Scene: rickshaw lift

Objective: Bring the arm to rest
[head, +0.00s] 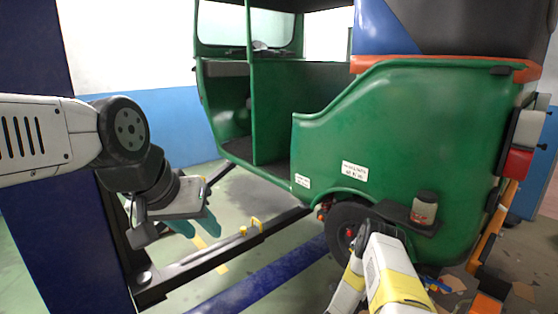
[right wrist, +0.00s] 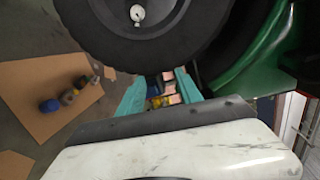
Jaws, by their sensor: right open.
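The green rickshaw (head: 410,130) stands raised beside the lift, with its dark rear wheel (head: 345,232) low on its near side. My left gripper (head: 195,226) hangs at the left of the head view, in front of the lift arm. Its teal fingers are apart with nothing visible between them. My right arm (head: 390,275) comes up from the bottom, close to the wheel; its fingertips are hidden in the head view. In the right wrist view my right gripper (right wrist: 160,88) has its teal fingers spread, just below the tyre (right wrist: 150,45) in the picture. Small coloured items show beyond the fingers.
A black lift arm (head: 230,250) with yellow stops runs low under the rickshaw. A blue lift post (head: 65,240) stands at the left. A can (head: 424,207) sits on a dark shelf at the rickshaw's side. Cardboard (right wrist: 50,85) with several small containers lies on the floor.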

